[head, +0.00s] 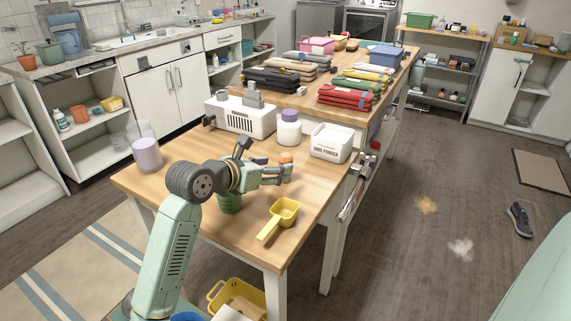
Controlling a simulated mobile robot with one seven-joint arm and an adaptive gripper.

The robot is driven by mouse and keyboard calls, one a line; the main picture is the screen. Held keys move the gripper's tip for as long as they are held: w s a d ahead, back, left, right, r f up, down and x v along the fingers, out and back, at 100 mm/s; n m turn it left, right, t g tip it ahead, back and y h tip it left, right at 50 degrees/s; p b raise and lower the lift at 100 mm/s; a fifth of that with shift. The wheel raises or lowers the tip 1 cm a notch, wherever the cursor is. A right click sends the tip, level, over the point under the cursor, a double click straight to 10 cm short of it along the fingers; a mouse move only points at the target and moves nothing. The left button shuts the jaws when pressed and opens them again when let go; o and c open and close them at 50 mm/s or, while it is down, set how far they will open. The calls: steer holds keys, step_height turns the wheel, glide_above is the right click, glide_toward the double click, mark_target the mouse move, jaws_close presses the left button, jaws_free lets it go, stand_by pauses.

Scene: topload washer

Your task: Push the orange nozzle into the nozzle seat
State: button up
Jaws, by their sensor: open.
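A small orange piece (286,157), which looks like the nozzle, shows just behind and above the fingertips of my gripper (285,174). My gripper points right over the wooden table, with its fingers apart. I cannot tell whether the fingers touch the orange piece or what it rests on. A green ribbed container (230,203) stands under my wrist, its upper part hidden by the arm. I cannot make out the nozzle seat clearly; my gripper and wrist cover part of this area.
The front left of the tabletop is clear.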

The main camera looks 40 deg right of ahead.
steer(key=p+x, duration=0.1)
steer(key=x, duration=0.5)
steer(key=shift+r+p, duration=0.1)
steer(key=shift+p, duration=0.25)
steer(key=c, duration=1.2)
steer(key=shift+o, duration=0.2)
steer(key=shift+r, duration=0.1)
